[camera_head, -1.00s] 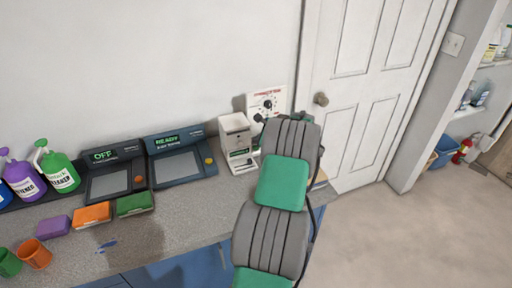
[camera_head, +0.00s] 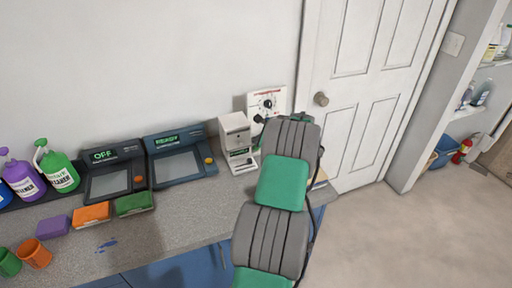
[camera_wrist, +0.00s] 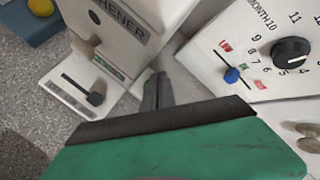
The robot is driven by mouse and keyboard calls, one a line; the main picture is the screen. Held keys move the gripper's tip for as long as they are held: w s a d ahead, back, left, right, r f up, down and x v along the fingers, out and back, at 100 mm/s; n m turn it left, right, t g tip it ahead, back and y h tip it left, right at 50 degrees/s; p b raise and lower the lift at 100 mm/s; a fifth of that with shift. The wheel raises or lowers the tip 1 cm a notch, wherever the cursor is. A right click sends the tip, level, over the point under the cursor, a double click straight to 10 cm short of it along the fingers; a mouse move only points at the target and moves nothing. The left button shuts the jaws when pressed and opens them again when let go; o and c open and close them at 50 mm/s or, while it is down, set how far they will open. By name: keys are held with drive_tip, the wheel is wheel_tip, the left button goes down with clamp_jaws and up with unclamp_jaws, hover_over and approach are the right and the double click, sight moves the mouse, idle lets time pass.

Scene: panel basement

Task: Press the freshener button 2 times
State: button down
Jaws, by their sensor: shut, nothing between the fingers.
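The white freshener dispenser (camera_head: 235,135) stands on the counter against the wall, left of my arm. In the wrist view the freshener (camera_wrist: 125,22), with part of its lettering readable, fills the upper left. My arm hides the gripper in the head view.
A white dial panel (camera_head: 266,104) with a black knob is right of the freshener. Two dark consoles (camera_head: 178,160) (camera_head: 115,175) stand to the left, with sponges, cups and bottles farther left. A white door (camera_head: 365,85) is at right, with open floor before it.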

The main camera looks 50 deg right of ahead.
drive_tip(key=shift+f, duration=0.65)
idle(0.5)
drive_tip(key=shift+r, duration=0.1)
drive_tip(key=shift+r+p, duration=0.35)
drive_tip(key=shift+r, duration=0.45)
drive_tip(key=shift+r+p, duration=1.7)
drive_tip(key=shift+r, duration=0.85)
drive_tip(key=shift+f, duration=0.1)
